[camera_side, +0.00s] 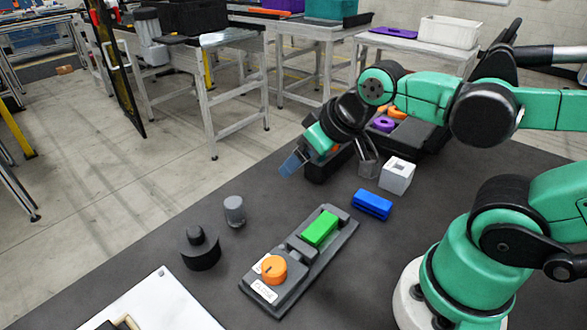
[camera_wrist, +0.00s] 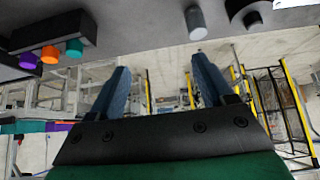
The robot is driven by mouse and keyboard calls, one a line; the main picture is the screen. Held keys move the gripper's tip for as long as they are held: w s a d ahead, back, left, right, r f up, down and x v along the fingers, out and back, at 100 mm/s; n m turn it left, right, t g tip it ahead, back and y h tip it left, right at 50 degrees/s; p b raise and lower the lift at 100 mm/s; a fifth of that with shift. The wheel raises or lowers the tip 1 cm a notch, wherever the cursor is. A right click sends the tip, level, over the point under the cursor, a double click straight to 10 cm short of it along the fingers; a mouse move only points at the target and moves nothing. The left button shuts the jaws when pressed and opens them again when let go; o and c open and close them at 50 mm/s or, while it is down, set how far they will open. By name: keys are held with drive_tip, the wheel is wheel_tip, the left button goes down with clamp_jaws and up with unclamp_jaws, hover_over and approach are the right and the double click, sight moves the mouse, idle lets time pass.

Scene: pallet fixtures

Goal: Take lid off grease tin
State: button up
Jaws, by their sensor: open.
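The grease tin appears to be the dark, squat round tin (camera_side: 200,254) on the grey table, left of centre in the side view. A narrower round knob (camera_side: 195,234) stands up from its top, which looks like the lid in place. In the wrist view, the scene is upside down and a dark knobbed shape that looks like the tin (camera_wrist: 240,8) is cut off at the top right. My gripper (camera_side: 292,163) is raised above the table's far edge, tilted, well away from the tin. In the wrist view its blue fingers (camera_wrist: 160,82) are spread with nothing between them.
A small grey cylinder (camera_side: 234,211) stands close behind the tin. A grey fixture with a green block (camera_side: 320,228) and orange knob (camera_side: 274,269) lies to the right. A blue block (camera_side: 372,204), a white cube (camera_side: 397,176) and a white board (camera_side: 155,306) are also there.

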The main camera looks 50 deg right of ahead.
drive_tip(key=n+g+y, duration=0.3)
drive_tip(key=n+y, duration=0.1)
drive_tip(key=n, duration=0.5)
hover_over(195, 230)
drive_tip(key=s+d, duration=0.2)
wheel_tip(195, 230, down, 4)
drive_tip(key=shift+s+x, duration=0.1)
drive_tip(key=shift+x, duration=1.35)
drive_tip(key=shift+s+x, duration=0.15)
drive_tip(key=shift+x, duration=1.35)
drive_tip(key=shift+d, duration=0.1)
drive_tip(key=shift+c, duration=0.2)
clamp_jaws()
